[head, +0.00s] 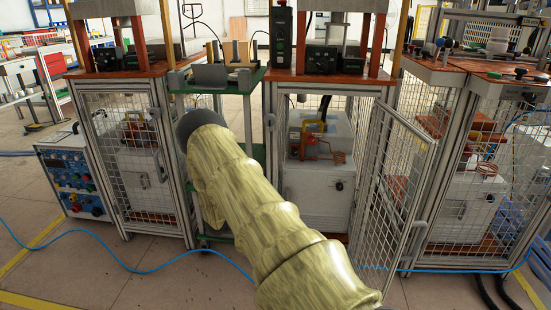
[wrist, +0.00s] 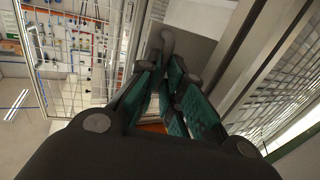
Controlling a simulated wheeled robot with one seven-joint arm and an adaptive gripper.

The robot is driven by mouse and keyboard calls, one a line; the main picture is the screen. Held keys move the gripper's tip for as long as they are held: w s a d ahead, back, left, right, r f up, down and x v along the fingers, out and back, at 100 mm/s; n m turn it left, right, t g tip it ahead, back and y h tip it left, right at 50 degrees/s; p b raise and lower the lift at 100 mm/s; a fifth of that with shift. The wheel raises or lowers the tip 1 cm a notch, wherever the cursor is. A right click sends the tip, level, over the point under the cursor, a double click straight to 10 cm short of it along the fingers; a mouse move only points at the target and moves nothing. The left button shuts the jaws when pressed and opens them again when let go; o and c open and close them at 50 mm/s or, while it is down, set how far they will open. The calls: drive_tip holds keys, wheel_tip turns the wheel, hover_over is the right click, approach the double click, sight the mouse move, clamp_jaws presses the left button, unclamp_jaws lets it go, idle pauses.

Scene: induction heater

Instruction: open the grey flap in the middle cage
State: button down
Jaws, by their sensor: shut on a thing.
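The middle cage (head: 270,100) has a grey-framed mesh flap (head: 397,185) on its right side, standing swung outward. In the head view my gripper is hidden behind my own arm, whose dark wrist is left of the middle cage. In the wrist view my gripper (wrist: 167,78) has its teal-padded fingers drawn close together around a narrow grey part. A grey hooked piece (wrist: 168,40) shows just beyond the fingertips. I cannot tell which flap or frame it belongs to.
A light grey cabinet (head: 318,190) stands inside the middle cage. A left cage (head: 125,170) with a blue control box (head: 75,182) and a right cage (head: 470,185) flank it. A blue cable (head: 110,262) lies on the floor. Mesh (wrist: 70,55) borders the wrist view's left.

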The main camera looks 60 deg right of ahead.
drive_tip(key=shift+w+d+r, duration=0.1)
drive_tip(key=shift+w+d, duration=0.05)
drive_tip(key=shift+w, duration=0.2)
drive_tip(key=c, duration=1.6)
unclamp_jaws()
drive_tip(key=shift+o, duration=0.2)
drive_tip(key=v, duration=1.2)
